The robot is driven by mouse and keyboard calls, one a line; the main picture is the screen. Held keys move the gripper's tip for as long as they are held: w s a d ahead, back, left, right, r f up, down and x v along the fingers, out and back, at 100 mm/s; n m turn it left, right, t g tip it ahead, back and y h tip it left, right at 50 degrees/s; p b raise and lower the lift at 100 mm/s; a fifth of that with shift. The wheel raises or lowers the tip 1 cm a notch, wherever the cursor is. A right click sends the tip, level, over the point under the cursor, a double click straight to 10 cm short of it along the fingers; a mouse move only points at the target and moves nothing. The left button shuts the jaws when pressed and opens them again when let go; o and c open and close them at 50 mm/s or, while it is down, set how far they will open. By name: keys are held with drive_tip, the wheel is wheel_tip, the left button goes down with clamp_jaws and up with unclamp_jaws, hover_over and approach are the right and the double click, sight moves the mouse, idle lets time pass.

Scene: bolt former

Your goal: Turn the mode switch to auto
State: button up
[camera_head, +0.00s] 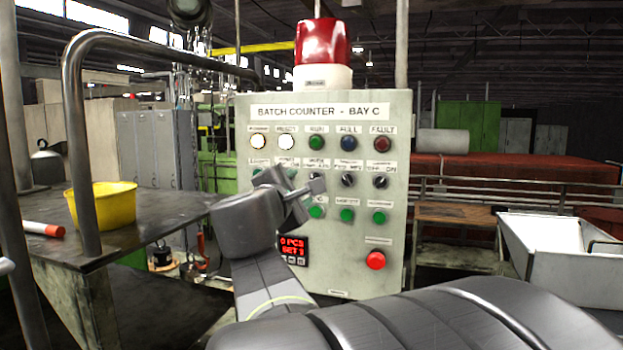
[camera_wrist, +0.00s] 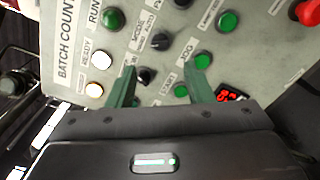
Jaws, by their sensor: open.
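The mode switch (camera_wrist: 161,41) is a small black rotary knob on the pale control panel, under a label with MODE and AUTO. In the head view the mode switch (camera_head: 315,178) is in the second row, third column, just above my gripper's fingertip. My gripper (camera_wrist: 163,75) is open and empty in front of the panel. In the wrist view its green-tinted fingers point at the panel, with the mode switch ahead of the gap between their tips, apart from them. I cannot tell clearly which way the knob points. My gripper (camera_head: 300,197) hides part of the panel's left middle.
A second black knob (camera_wrist: 147,75) is close to the mode switch. Green buttons (camera_head: 347,215) sit below it, and a red emergency button (camera_head: 375,260) is lower right. A red digital display (camera_head: 293,249) is below my gripper. A steel table (camera_head: 150,215) with a yellow bucket (camera_head: 103,205) stands left.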

drive_tip(key=p+x, duration=0.1)
drive_tip(key=x, duration=0.8)
drive_tip(key=shift+s, duration=0.15)
drive_tip(key=shift+f, duration=0.1)
drive_tip(key=c, duration=1)
